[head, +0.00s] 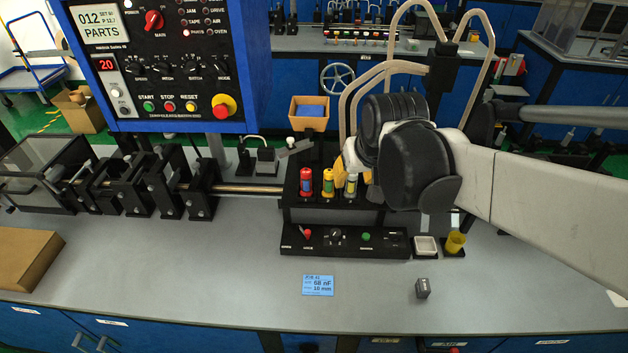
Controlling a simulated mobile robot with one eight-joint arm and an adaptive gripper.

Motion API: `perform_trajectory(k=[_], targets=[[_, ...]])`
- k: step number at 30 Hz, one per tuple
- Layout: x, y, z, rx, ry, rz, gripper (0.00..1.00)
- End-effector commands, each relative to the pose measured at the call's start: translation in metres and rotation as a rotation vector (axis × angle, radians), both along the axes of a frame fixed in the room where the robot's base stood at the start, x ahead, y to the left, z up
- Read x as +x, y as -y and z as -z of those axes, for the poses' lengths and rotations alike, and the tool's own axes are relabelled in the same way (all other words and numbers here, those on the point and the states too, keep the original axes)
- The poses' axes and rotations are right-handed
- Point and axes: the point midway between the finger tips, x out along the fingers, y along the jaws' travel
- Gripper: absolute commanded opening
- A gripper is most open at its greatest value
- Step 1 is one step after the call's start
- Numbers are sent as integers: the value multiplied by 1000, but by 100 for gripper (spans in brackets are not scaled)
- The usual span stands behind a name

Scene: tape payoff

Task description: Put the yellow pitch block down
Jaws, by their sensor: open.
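A yellow block (327,183) with a label stands upright in the black rack (290,197), between a red one (306,182) and a pale one (351,185). I take it to be the yellow pitch block. My gripper (354,175) is open over the right part of the rack, just right of the yellow block and close around the pale one. Yellow-orange parts show at the fingers. My dark wrist hides much of the gripper and the rack's right end. I cannot tell whether the fingers touch anything.
A control strip (340,240) fronts the rack. A white tray (425,246) and a yellow cup (455,242) stand at its right. The bench front is mostly clear.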

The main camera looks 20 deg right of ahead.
Motion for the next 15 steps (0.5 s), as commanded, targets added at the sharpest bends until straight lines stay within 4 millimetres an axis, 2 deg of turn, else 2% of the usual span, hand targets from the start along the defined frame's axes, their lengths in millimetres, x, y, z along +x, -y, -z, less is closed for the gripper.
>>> perform_trajectory(k=[1,6,10,15], targets=[[-16,-23,-5,-4,17,-43,40],[-57,-73,-11,-12,73,-151,40],[-77,-93,-10,-13,100,-202,40],[-86,-102,-8,-13,115,-227,40]])
